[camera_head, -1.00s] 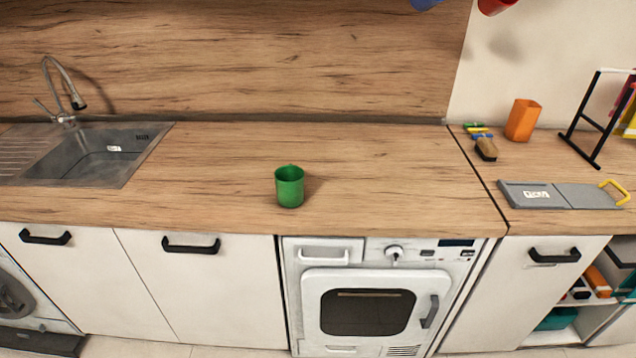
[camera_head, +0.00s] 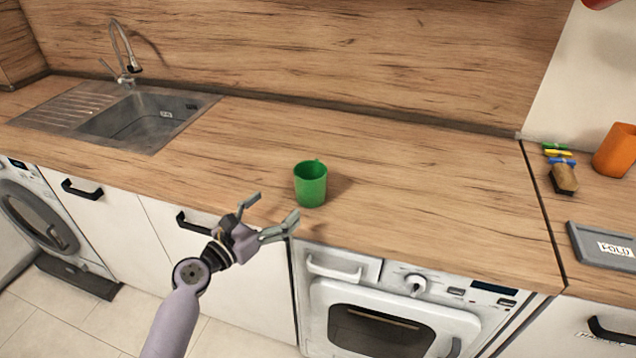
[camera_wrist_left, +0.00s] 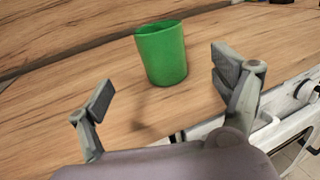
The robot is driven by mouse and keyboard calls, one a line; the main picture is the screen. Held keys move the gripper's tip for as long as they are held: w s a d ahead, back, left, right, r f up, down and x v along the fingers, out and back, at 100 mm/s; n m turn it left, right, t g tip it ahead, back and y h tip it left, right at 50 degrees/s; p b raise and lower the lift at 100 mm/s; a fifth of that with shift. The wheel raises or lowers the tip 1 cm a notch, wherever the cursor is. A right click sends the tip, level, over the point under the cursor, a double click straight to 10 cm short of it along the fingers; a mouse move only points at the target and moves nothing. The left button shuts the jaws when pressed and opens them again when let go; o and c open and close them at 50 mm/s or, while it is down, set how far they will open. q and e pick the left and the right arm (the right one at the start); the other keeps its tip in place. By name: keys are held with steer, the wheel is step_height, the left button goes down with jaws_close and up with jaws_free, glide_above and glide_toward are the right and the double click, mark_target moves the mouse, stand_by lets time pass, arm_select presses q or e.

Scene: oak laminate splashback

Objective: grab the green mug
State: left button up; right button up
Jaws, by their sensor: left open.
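The green mug (camera_head: 311,186) stands upright on the wooden counter, near its front edge and above the left side of the oven. My left gripper (camera_head: 271,214) is open and empty, in front of the counter edge, to the left of and nearer than the mug. In the left wrist view the mug (camera_wrist_left: 163,54) stands beyond the two spread fingers of my left gripper (camera_wrist_left: 166,88), apart from both. The mug's handle is mostly hidden behind it in the head view. My right gripper is not in view.
A sink (camera_head: 140,118) with a tap (camera_head: 124,55) is set in the counter at left. At right are an orange container (camera_head: 616,150), a brush (camera_head: 563,178) and a grey board (camera_head: 602,246). The counter around the mug is clear.

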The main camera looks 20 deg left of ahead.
arm_select(q)
glide_toward(318, 170)
steer(key=shift+x, duration=3.8)
steer(key=shift+s+d+f+p, duration=0.1)
steer(key=shift+p, duration=0.2)
steer(key=shift+c, duration=0.3)
steer(key=c, duration=1.4)
